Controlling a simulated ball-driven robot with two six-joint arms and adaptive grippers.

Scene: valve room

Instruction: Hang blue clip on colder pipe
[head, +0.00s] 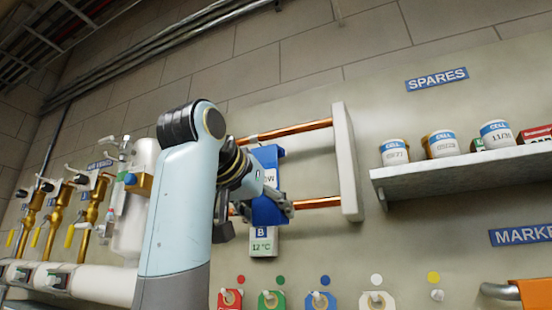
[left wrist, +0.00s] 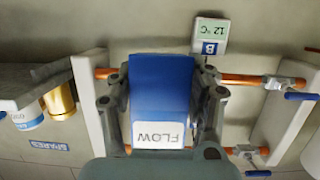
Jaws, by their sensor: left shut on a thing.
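The blue clip (head: 268,211) with a white FLOW label is held in my left gripper (head: 281,205); the clip also shows in the left wrist view (left wrist: 162,85), between the two fingers. It overlaps the lower copper pipe (head: 317,202), which in the wrist view (left wrist: 248,79) passes behind the fingers. I cannot tell whether the clip touches or sits on it. A display (head: 263,242) marked B reads 12 °C just below this pipe. The upper copper pipe (head: 300,129) runs above; no reading for it is visible. My right gripper is not in view.
A white upright block (head: 347,160) holds the pipes' right ends. A shelf (head: 465,172) with cans stands further right. Several coloured tags (head: 272,300) hang below. Brass valves (head: 92,205) and white piping are at left. My left arm hides part of the wall.

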